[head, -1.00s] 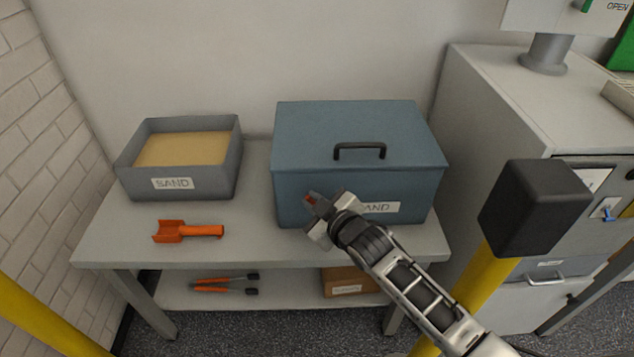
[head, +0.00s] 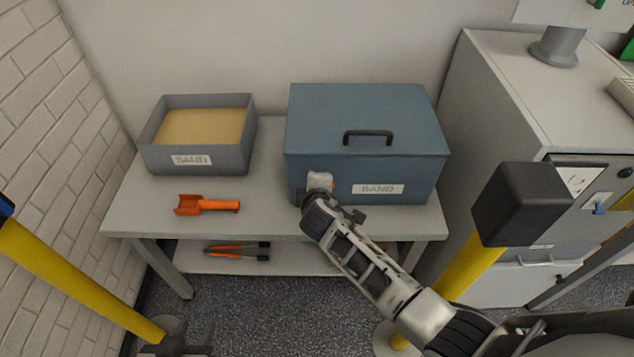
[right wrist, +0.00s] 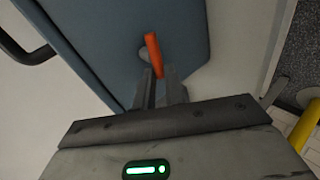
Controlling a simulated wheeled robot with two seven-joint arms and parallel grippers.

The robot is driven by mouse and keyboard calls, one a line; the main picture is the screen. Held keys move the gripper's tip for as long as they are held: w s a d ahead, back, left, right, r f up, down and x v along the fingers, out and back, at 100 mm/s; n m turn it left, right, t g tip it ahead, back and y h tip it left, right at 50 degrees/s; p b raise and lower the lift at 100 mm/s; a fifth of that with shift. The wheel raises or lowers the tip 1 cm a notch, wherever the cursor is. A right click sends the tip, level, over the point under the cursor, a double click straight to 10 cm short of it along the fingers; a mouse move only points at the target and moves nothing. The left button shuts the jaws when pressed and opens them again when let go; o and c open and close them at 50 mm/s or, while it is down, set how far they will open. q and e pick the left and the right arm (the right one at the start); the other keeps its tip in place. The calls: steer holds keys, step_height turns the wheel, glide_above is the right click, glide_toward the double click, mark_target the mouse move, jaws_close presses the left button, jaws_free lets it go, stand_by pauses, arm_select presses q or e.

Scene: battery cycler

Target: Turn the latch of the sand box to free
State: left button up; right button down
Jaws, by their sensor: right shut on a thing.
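The blue sand box (head: 420,165) stands on the table with its lid closed, a black handle on top and a SAND label in front. Its orange latch (right wrist: 153,52) sits on a grey round mount on the box front. My right gripper (right wrist: 164,88) is at the latch, with its two fingers shut on the latch's near end. In the head view my right gripper (head: 320,184) is at the left part of the box front, and its arm hides most of the latch.
An open grey tray of sand (head: 235,160) stands left of the box. An orange scoop (head: 207,206) lies in front of it. Orange-handled tools (head: 237,250) lie on the lower shelf. Yellow posts (head: 75,275) stand at both sides, and a grey cabinet (head: 480,110) is at the right.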

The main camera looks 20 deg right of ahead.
arm_select(q)
steer(key=shift+w+r, duration=0.15)
arm_select(e)
steer(key=shift+n+h, duration=0.3)
steer(key=shift+n, duration=0.1)
steer(key=shift+f, duration=0.1)
steer(key=c, duration=1.5)
jaws_free()
steer(key=shift+a, duration=0.1)
